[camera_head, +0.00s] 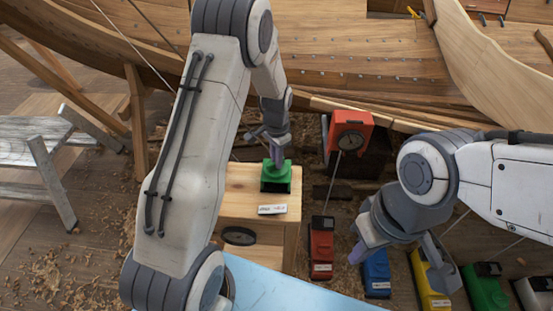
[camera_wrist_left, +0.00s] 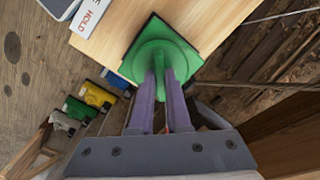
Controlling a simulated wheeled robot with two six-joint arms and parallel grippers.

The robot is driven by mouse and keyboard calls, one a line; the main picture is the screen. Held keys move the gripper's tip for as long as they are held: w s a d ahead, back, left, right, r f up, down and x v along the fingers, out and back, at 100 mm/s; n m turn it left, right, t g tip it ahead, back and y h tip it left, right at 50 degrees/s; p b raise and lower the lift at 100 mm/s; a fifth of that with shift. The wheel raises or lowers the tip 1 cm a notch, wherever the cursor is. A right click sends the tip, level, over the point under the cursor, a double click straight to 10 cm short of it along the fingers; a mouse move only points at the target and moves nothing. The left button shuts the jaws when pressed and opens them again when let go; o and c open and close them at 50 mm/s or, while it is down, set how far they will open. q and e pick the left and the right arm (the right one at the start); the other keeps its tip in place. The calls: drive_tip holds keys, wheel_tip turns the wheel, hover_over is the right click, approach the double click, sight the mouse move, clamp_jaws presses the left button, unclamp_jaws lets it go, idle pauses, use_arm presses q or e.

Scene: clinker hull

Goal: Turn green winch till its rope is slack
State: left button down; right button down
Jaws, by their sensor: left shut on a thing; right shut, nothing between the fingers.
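The green winch (camera_head: 276,178) sits on top of a pale wooden block (camera_head: 232,205) near the middle of the head view. My left gripper (camera_head: 277,158) comes down on it from above. In the left wrist view the winch (camera_wrist_left: 160,52) fills the top centre, and the two purple fingers (camera_wrist_left: 160,85) are closed on its raised green grip. A thin straight line beside the winch there looks like rope; its tension is hard to tell. My right gripper (camera_head: 357,252) is shut and empty, low at the right, above the row of coloured boxes.
A red winch with a dial (camera_head: 350,130) stands right of the green one. Red (camera_head: 321,247), blue (camera_head: 376,274), yellow (camera_head: 428,280) and green (camera_head: 485,287) boxes line the floor. A white label (camera_head: 272,209) lies before the winch. The planked hull (camera_head: 350,65) is behind.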

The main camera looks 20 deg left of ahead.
use_arm(q)
drive_tip(key=n, duration=0.4)
drive_tip(key=shift+n, duration=2.3)
drive_tip(key=c, duration=0.9)
unclamp_jaws()
drive_tip(key=shift+r, duration=0.1)
wheel_tip(320, 180, up, 10)
drive_tip(key=shift+d+r+b, duration=0.1)
drive_tip(key=shift+r+b, duration=0.1)
drive_tip(key=shift+b, duration=0.4)
